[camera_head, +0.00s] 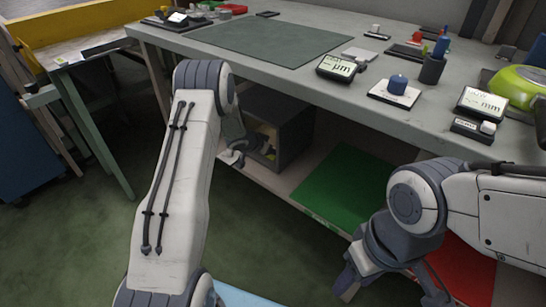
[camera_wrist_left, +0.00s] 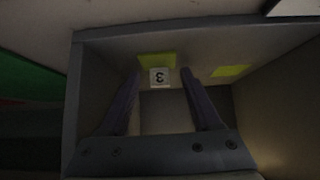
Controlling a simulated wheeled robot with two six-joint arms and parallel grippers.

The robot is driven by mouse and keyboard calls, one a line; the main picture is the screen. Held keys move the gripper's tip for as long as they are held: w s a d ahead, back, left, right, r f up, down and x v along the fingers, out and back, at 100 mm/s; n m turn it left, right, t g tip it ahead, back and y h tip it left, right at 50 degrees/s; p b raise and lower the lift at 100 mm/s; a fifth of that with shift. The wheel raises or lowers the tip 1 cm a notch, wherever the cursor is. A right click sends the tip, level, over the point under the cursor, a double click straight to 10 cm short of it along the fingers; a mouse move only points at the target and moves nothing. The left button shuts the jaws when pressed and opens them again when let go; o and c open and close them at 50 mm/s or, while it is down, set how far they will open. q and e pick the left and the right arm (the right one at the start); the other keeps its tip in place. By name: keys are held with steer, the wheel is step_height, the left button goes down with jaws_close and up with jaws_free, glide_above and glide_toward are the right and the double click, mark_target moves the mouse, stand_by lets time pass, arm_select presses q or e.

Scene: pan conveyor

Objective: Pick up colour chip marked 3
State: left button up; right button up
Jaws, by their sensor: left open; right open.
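The chip marked 3 (camera_wrist_left: 157,60) is a yellow-green patch with a white label bearing an upside-down 3, inside a grey box (camera_wrist_left: 78,85) in the left wrist view. My left gripper (camera_wrist_left: 163,77) is open, its two fingers pointing into the box on either side of the label. The fingers do not visibly touch the chip; the depth between them is unclear. In the head view the grey box (camera_head: 296,137) sits on the shelf under the workbench, with my left gripper (camera_head: 243,148) at its opening. My right gripper (camera_head: 393,291) is open and empty at lower right.
Another yellow-green piece (camera_wrist_left: 231,71) lies right of the chip in the box. The workbench (camera_head: 220,43) overhangs the shelf. A green mat (camera_head: 345,187) and a red mat (camera_head: 466,268) lie right of the box.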

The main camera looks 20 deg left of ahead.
arm_select(q)
jaws_close()
steer(key=shift+r, duration=0.1)
